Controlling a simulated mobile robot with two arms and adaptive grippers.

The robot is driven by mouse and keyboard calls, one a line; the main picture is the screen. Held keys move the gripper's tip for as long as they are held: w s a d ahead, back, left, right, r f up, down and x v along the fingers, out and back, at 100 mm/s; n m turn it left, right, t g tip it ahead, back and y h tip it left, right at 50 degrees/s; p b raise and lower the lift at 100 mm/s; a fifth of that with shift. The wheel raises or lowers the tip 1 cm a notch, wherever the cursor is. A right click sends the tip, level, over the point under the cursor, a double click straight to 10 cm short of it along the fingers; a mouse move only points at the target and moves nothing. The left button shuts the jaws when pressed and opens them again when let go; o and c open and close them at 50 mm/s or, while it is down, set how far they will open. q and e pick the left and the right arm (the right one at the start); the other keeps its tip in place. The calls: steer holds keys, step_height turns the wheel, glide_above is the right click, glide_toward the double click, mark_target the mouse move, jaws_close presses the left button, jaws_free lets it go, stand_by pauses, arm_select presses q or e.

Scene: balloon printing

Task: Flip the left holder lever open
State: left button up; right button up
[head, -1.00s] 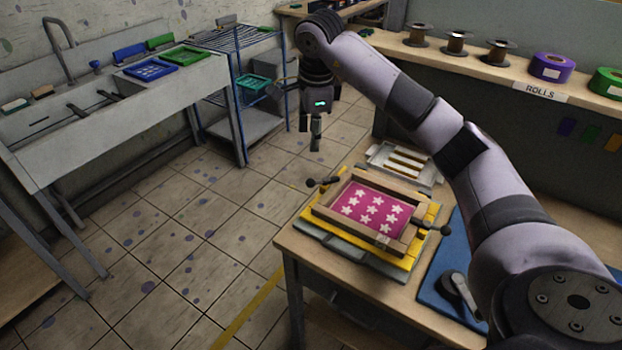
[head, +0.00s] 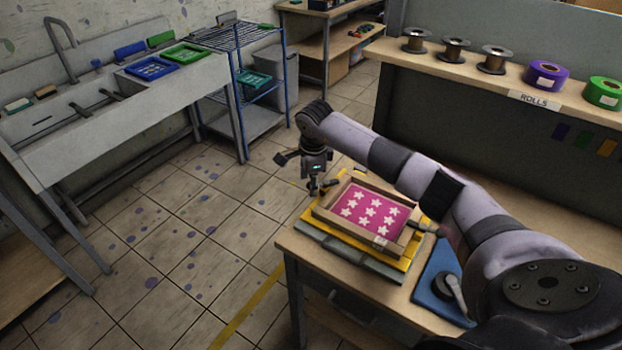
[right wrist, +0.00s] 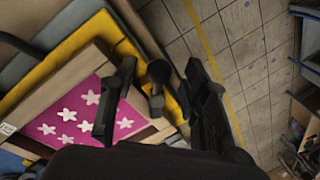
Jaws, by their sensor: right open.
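The wooden screen frame (head: 350,233) with a pink panel (head: 372,211) of white stars lies on the yellow press base (head: 402,264) on the table. The dark left holder lever (head: 331,183) is at the frame's far left side, partly hidden by my gripper in the head view. My right gripper (head: 314,190) points down over it, open. In the right wrist view, the lever's round knob (right wrist: 158,71) shows between the two spread fingers of my right gripper (right wrist: 157,98); I cannot tell whether they touch it. My left gripper is not in view.
A second dark lever (head: 428,230) is at the frame's right side. Rolls and spools stand on the back shelf (head: 480,77). Open floor is left of the table.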

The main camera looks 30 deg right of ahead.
steer(key=shift+f, duration=0.45)
jaws_close()
stand_by(0.3)
